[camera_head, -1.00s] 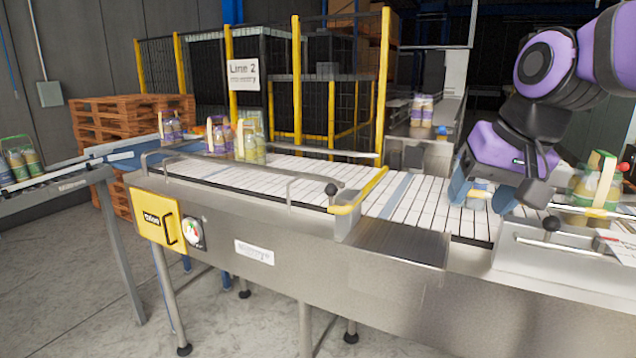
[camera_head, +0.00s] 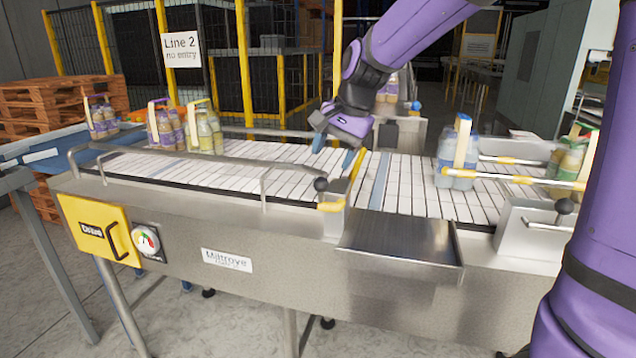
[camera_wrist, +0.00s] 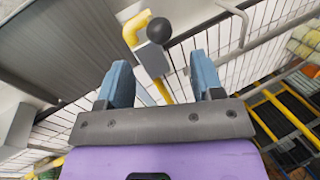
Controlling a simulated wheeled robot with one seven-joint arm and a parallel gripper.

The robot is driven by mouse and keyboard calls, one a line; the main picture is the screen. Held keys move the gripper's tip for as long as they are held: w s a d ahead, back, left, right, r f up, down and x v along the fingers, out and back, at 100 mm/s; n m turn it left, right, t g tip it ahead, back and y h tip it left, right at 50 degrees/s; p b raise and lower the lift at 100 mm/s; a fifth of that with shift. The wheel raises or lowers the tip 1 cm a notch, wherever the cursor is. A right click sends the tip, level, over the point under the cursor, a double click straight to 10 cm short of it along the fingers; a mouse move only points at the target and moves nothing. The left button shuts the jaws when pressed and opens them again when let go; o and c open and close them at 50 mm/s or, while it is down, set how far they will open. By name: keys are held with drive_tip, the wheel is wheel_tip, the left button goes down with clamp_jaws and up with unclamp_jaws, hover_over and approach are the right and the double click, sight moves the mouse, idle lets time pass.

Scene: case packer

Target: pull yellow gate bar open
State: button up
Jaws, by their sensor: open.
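The yellow gate bar (camera_head: 356,176) lies across the white slatted conveyor, reaching from a steel block on the near rail toward the far side. A black ball knob (camera_head: 321,184) stands at its near end. My gripper (camera_head: 334,152) is open and empty above the conveyor, close to the bar's far part. In the wrist view, the blue fingers of my gripper (camera_wrist: 160,62) are spread apart. The yellow bar (camera_wrist: 131,28), grey block and black knob (camera_wrist: 159,30) show ahead and between them. I cannot tell whether a finger touches the bar.
Several packs (camera_head: 180,128) wait upstream at left. Steel side rails (camera_head: 215,185) edge the conveyor. A yellow-posted fence (camera_head: 244,65) stands behind.

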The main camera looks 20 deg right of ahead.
sight(321, 184)
drive_tip(key=x, duration=0.8)
drive_tip(key=shift+f, duration=0.1)
drive_tip(key=shift+c, duration=0.4)
clamp_jaws()
